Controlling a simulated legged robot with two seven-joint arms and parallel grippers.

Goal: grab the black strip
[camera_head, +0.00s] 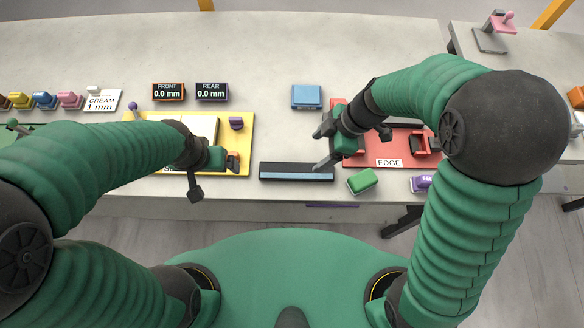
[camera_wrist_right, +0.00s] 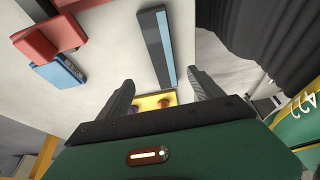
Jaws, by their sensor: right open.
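The black strip (camera_head: 296,178) is a long dark bar with a light blue stripe along it. It lies along the slab's front edge, between the yellow board and the red board. In the right wrist view the strip (camera_wrist_right: 152,48) runs away beyond the fingers, roughly between their lines.
A green block (camera_head: 362,181) and a purple piece (camera_head: 420,184) sit near the front edge. A blue block (camera_head: 306,97) lies behind. The red board (camera_head: 365,158), labelled EDGE, is under my right arm. The yellow board (camera_head: 245,135) is left. Two displays (camera_head: 190,91) stand behind it.

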